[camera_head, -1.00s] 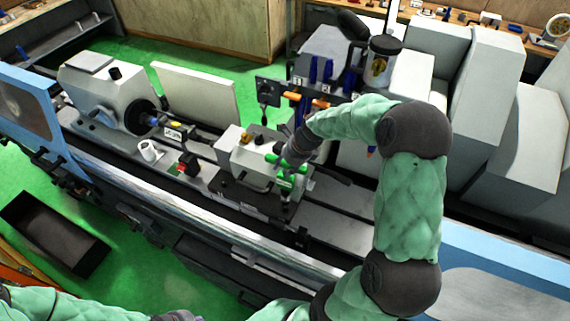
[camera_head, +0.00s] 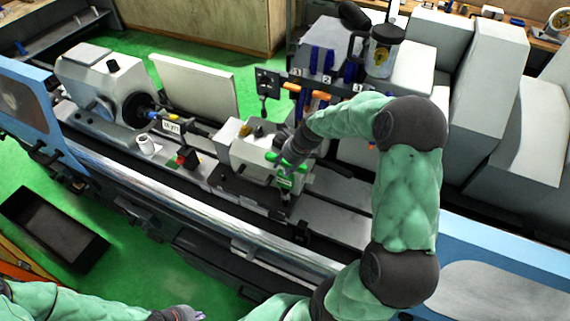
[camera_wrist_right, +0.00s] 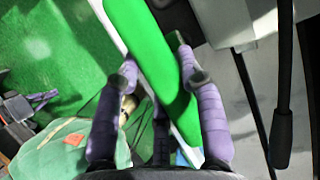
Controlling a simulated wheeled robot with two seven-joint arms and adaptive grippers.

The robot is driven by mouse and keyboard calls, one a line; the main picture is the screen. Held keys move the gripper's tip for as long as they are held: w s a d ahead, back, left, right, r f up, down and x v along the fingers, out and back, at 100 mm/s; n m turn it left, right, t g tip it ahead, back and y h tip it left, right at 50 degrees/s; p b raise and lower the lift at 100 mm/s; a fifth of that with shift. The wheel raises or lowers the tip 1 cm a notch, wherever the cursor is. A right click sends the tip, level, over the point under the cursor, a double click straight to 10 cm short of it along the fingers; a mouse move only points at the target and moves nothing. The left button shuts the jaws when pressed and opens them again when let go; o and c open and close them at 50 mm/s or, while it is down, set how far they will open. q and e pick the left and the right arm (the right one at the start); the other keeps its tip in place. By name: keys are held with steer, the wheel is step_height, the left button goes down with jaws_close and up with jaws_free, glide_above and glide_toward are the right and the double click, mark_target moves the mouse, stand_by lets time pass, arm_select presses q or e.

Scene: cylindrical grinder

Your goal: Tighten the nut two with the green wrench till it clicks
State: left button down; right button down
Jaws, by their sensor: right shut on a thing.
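The green wrench (camera_wrist_right: 150,60) runs diagonally between the purple fingers of my right gripper (camera_wrist_right: 155,85) in the right wrist view. My right gripper is shut on it. In the head view the right gripper (camera_head: 283,160) holds the green wrench (camera_head: 292,167) at the front of the grey machine unit in the middle of the bed. The wrench's working end is hard to make out. I cannot pick out nut two; it is too small or hidden. My left gripper (camera_head: 183,313) is at the bottom edge, partly cut off, and its opening is unclear.
The grinder bed (camera_head: 335,218) runs across the view. A white upright panel (camera_head: 195,88) and a headstock (camera_head: 100,80) stand to the left. A numbered rack (camera_head: 325,68) with blue holders is behind my right arm. A black bin (camera_head: 50,230) lies on the green floor.

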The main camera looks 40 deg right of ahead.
mark_target(285, 170)
steer(key=shift+f+b, duration=0.75)
steer(key=shift+f, duration=0.85)
steer(key=shift+d+f, duration=0.1)
steer(key=shift+f, duration=0.1)
stand_by(0.7)
